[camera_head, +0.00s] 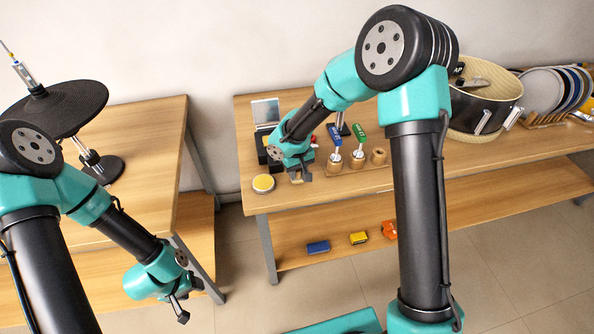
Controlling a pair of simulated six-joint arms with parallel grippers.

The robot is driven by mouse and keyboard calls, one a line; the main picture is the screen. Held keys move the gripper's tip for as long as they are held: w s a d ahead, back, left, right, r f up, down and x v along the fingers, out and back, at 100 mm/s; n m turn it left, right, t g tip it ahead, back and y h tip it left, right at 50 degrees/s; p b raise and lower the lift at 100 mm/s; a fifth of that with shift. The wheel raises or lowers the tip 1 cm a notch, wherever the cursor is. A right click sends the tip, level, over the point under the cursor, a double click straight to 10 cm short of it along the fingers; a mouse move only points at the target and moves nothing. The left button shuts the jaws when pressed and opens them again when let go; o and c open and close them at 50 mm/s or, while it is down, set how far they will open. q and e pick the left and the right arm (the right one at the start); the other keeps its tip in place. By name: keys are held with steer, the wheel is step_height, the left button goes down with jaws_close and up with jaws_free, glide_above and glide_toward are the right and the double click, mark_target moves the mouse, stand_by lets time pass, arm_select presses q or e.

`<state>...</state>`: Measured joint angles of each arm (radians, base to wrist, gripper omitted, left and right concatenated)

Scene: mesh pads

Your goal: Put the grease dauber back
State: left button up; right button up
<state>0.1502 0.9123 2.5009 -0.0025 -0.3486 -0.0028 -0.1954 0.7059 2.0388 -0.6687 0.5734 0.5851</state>
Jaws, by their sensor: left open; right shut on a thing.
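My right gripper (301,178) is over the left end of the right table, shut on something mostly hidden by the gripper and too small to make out. A small red and white bit shows beside its wrist; I cannot tell if it belongs to the held thing. Right of it stand wooden cups: one with a blue-handled tool (334,134), one with a green-handled tool (361,133), and an empty-looking cup (378,156) at the right end. I cannot tell which tool is the grease dauber. My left gripper (182,312) is open and empty, low in front of the left table.
A round yellow-topped tin (263,184) sits at the right table's (420,163) front left corner. An open box (266,112) stands behind my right wrist. A large drum (486,103) and plate rack (545,118) stand right. A black disc stand (62,108) is on the left table (150,150).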

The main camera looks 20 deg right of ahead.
steer(key=o, duration=0.9)
steer(key=shift+f, duration=0.1)
steer(key=shift+c, duration=0.2)
step_height(320, 180, up, 12)
stand_by(0.6)
